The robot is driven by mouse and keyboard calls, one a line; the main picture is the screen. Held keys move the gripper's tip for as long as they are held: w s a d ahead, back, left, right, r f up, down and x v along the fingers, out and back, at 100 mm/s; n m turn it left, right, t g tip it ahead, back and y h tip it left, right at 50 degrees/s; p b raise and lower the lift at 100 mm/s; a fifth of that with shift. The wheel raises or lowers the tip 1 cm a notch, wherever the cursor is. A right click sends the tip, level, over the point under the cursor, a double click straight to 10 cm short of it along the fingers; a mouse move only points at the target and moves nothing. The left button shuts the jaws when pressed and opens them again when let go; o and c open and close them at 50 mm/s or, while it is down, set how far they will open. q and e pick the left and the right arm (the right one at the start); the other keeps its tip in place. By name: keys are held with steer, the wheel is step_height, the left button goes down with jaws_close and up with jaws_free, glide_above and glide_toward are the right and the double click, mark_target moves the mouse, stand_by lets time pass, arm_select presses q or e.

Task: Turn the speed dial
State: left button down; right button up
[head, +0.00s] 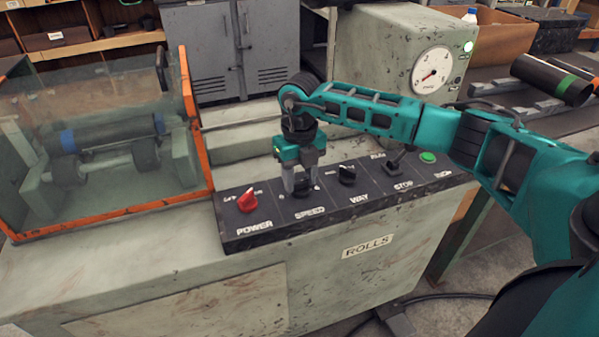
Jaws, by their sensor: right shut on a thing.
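The black speed dial (303,192) sits on the dark control panel (270,229), above the label SPEED. My right gripper (301,188) comes down on it from above, its fingers closed around the dial. The fingers hide most of the dial, so its pointer setting cannot be read. My left gripper is not in view.
A red POWER knob (248,200) is left of the dial and a black WAY knob (347,174) is right of it. Farther right are a STOP control (393,164) and a green button (428,157). An orange-framed guard (196,130) stands left; a round gauge (432,71) is behind.

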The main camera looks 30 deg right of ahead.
mark_target(299, 181)
steer(key=shift+r+m, duration=0.1)
steer(key=shift+m, duration=0.8)
steer(key=o, duration=1.1)
steer(key=shift+c, duration=0.2)
step_height(299, 181, up, 13)
steer(key=p, duration=0.1)
